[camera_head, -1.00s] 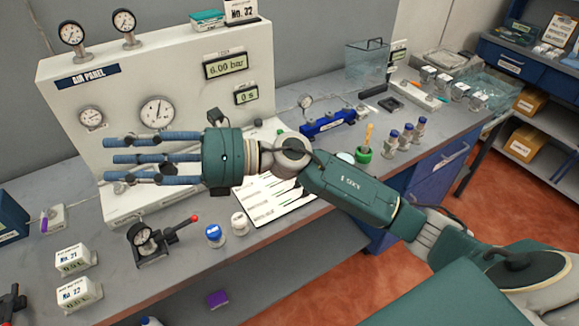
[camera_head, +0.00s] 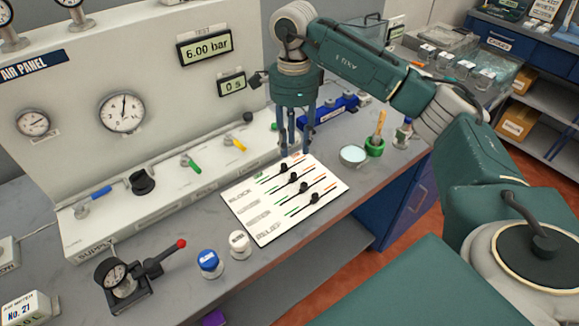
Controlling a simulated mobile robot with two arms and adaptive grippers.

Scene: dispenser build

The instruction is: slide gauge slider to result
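A white board (camera_head: 262,235) with several slider tracks lies on the bench. Each track has a black knob and green and orange marks. The topmost knob (camera_head: 284,168) sits near the left part of its track, with other knobs (camera_head: 304,188) stepped down to the right. The small row labels are too blurred to read fully. My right gripper (camera_head: 295,150) points down just above the board's upper edge, near the topmost knob. Its fingers are spread and hold nothing visible; contact with a knob cannot be told. My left gripper is out of view.
The air panel (camera_head: 150,60) with dials, a 6.00 bar display (camera_head: 204,48) and coloured valve levers stands behind. A blue-capped jar (camera_head: 209,264), a white-capped jar (camera_head: 240,245) and a gauge with a red-tipped lever (camera_head: 125,283) stand left. A green pot (camera_head: 375,147) stands right.

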